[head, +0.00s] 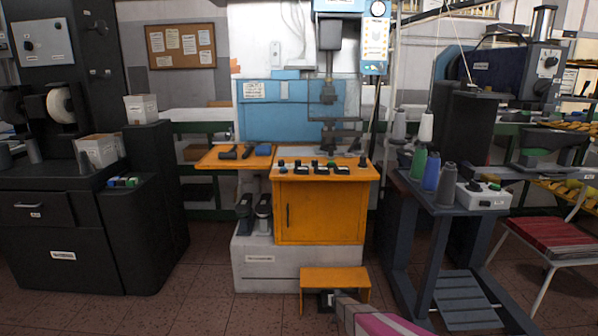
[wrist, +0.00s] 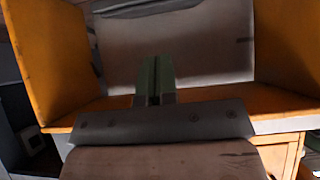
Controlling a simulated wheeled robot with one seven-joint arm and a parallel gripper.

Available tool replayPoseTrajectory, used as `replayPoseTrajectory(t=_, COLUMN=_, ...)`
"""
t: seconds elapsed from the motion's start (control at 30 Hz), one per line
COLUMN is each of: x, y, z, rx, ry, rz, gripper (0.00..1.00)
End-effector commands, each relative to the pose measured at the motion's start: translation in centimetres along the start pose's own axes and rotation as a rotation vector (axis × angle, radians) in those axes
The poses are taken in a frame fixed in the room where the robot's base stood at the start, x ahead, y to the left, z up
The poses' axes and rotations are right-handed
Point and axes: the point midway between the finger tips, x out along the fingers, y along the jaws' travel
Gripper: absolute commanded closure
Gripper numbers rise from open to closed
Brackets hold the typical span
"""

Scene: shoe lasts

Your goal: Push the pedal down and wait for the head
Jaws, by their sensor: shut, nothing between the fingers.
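The machine's head (head: 328,92) stands raised above the orange cabinet, with a gap beneath its upper tool. An orange guard (head: 335,275) stands on the floor before the machine base; its side walls also show in the wrist view (wrist: 283,50). A dark block (head: 326,299) shows under the guard. I cannot tell how much of it is pedal and how much my gripper. My gripper (wrist: 155,80) is shut and empty, its greenish fingers between the guard's walls. The pedal is not clearly visible, so contact with it and its height cannot be told.
The orange cabinet (head: 320,213) and pale machine base (head: 265,270) stand behind the guard. A dark bench (head: 60,240) is at left. A blue-grey stand (head: 450,215) with thread cones and a red-seated chair (head: 550,235) are at right. The floor left of the guard is clear.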

Motion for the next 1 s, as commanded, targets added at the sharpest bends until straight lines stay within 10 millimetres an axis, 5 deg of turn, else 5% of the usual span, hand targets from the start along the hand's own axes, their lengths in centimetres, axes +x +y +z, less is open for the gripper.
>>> replayPoseTrajectory(t=0.7, x=-5.1, y=0.0, z=0.0, rx=0.0, ry=0.0, rz=0.0, gripper=1.0)
replayPoseTrajectory(t=1.0, x=-5.2, y=0.0, z=0.0, rx=0.0, ry=0.0, rz=0.0, gripper=1.0)
